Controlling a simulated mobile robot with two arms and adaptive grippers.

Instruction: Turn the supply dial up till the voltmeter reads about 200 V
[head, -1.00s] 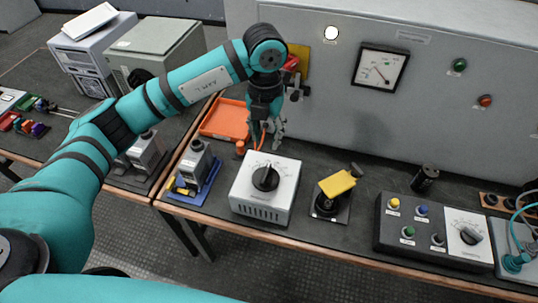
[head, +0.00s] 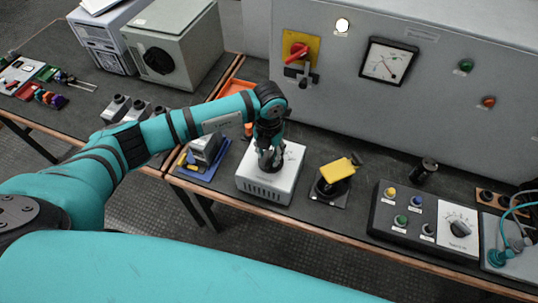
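The white supply box (head: 264,190) stands on the bench, with a scale on its top and a black dial in the middle. My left gripper (head: 270,165) points down at this dial from above. Its fingers cover most of the dial, and I cannot tell whether they grip it. The dial's pointer is hidden. The voltmeter (head: 388,60) is the square, black-framed meter on the grey cabinet. Its needle is visible, but the numbers are too small to read. My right gripper is not in view.
A yellow-topped device (head: 336,172) stands close right of the supply box. A control panel (head: 415,222) with coloured buttons and another knob is farther right. A grey device on a blue base (head: 203,158) is close left. A red-handled switch (head: 298,52) is on the cabinet.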

